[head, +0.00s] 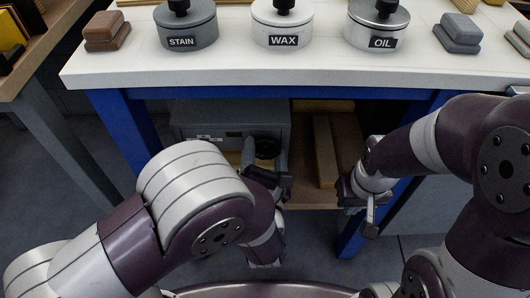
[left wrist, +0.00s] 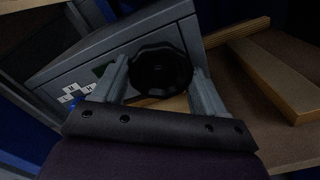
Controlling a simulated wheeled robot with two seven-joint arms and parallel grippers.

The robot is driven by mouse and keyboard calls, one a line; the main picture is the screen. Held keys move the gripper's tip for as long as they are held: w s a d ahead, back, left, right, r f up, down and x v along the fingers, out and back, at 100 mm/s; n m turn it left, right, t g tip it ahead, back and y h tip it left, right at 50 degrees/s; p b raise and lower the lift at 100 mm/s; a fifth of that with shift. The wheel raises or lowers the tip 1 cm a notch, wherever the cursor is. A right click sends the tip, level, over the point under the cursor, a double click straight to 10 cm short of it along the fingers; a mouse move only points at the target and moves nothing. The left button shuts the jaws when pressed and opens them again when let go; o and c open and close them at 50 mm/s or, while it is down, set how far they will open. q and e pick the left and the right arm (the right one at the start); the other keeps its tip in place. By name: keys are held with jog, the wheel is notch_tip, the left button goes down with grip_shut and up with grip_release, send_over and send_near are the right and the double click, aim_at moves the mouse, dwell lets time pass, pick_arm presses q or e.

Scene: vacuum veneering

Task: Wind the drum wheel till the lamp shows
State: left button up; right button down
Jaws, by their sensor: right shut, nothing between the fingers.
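A grey box unit (head: 200,122) sits on the shelf under the white-topped bench. Its black drum wheel (head: 267,147) is on the front face at the right, and shows large in the left wrist view (left wrist: 160,70). My left gripper (head: 266,163) is at the wheel, one finger on each side of its rim; whether the fingers press on it I cannot tell. A small dark greenish window (head: 233,134) is on the face left of the wheel; I see no lit lamp. My right gripper (head: 359,200) is shut and empty, right of the box, in front of the shelf.
Wooden boards (head: 325,152) lie on the shelf right of the box. The bench top (head: 230,76) above carries STAIN (head: 187,35), WAX (head: 282,33) and OIL (head: 376,33) pots and several stacked blocks. Blue legs (head: 130,130) frame the opening.

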pick_arm(q)
jog(key=shift+m, duration=0.4)
jog(key=m, duration=0.3)
jog(key=shift+m+p, duration=0.4)
jog(key=shift+m, duration=1.2)
jog(key=o, duration=1)
jog(key=shift+o, duration=0.2)
jog(key=s, duration=1.2)
jog(key=shift+s, duration=0.35)
